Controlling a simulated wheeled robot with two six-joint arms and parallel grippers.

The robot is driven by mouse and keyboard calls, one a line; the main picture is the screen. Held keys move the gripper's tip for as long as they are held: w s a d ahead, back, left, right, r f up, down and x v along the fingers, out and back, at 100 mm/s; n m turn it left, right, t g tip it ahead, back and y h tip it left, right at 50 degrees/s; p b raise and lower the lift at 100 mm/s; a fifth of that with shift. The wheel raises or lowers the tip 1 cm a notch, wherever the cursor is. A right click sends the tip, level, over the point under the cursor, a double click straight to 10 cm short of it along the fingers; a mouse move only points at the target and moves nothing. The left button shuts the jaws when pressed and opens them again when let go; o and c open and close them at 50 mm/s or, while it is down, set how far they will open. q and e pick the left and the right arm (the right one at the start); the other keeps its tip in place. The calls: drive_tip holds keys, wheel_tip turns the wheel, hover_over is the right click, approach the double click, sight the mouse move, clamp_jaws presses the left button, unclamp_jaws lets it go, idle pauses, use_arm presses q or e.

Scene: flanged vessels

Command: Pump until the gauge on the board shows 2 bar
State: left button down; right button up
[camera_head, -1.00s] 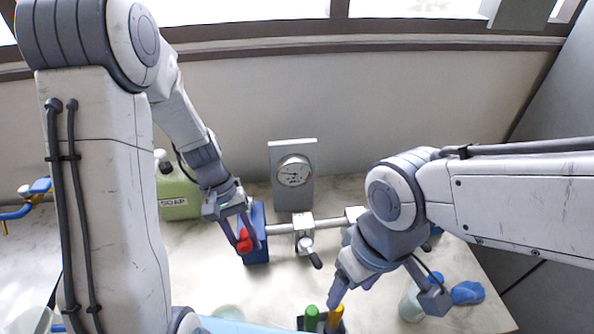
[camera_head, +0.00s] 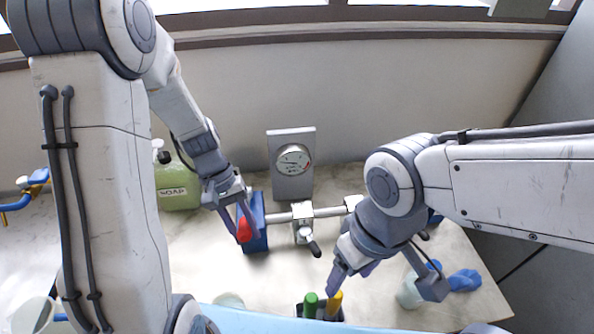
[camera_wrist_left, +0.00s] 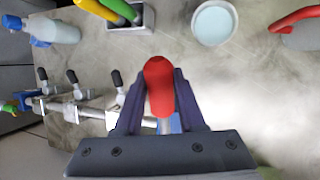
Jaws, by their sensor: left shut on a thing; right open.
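The gauge (camera_head: 293,160) is a round white dial on a grey upright board (camera_head: 292,190). Its dark needle points to the left, but the numbers are too small to read. A blue pump body (camera_head: 256,222) stands left of a metal pipe. My left gripper (camera_head: 238,232) is shut on the red pump handle (camera_head: 244,230). In the left wrist view, the red handle (camera_wrist_left: 159,85) sits between both fingers, with a metal rod below it. My right gripper (camera_head: 350,285) is open and empty, above the front right of the bench.
The metal pipe (camera_head: 330,211) carries several dark-handled valves. A green soap jug (camera_head: 178,185) stands behind left.

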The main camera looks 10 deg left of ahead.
use_arm(q)
drive_tip(key=shift+w, duration=0.1)
idle(0.8)
wheel_tip(320, 180, down, 11)
drive_tip(key=s+b, duration=0.2)
drive_tip(key=b, duration=0.7)
drive_tip(key=r+p, duration=0.3)
drive_tip(key=w+r+p, duration=0.1)
drive_tip(key=r+p, duration=0.6)
drive_tip(key=r, duration=0.1)
drive_tip(key=shift+w+d, duration=0.1)
drive_tip(key=shift+w, duration=0.2)
drive_tip(key=shift+w+f, duration=0.1)
drive_tip(key=shift+f, duration=0.05)
idle(0.5)
